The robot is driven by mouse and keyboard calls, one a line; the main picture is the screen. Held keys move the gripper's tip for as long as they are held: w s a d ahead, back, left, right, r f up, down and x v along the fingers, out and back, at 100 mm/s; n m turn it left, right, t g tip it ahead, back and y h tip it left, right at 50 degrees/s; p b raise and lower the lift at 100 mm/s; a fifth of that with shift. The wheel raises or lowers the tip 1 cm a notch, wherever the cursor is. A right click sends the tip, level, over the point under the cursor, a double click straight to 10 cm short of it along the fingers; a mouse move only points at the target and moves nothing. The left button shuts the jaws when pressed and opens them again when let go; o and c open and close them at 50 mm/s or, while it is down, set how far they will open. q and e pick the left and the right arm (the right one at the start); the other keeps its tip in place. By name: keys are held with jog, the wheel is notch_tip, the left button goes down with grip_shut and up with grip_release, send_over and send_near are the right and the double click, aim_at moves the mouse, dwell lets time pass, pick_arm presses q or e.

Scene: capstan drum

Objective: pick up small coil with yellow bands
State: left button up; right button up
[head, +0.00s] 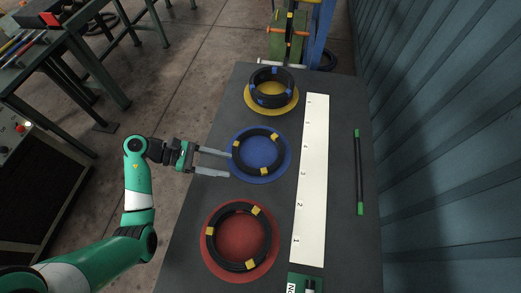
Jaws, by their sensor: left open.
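The small black coil with yellow bands (272,137) lies on the blue disc (262,175) in the middle of the dark table. My left gripper (229,164) is open and empty, its two fingers pointing right at the left edge of the blue disc. The upper fingertip is close to the coil's left side; I cannot tell whether it touches. A larger black coil with yellow bands (265,249) lies on the red disc (216,264) nearer the front. My right gripper is not in view.
A black coil with blue bands (257,87) sits on the yellow disc (286,106) at the back. A white numbered strip (312,180) runs along the right of the discs. A dark rod with green ends (358,170) lies further right. A corrugated wall (450,150) stands beyond.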

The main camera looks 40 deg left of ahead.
aim_at(255, 170)
pick_arm(q)
jog(key=x, duration=0.5)
jog(key=shift+s+b, duration=0.1)
jog(key=shift+b, duration=0.2)
jog(key=b+x, duration=0.1)
jog(key=x, duration=0.4)
jog(key=shift+w+d, duration=0.3)
grip_shut()
jog(key=shift+a, duration=0.1)
dwell(0.6)
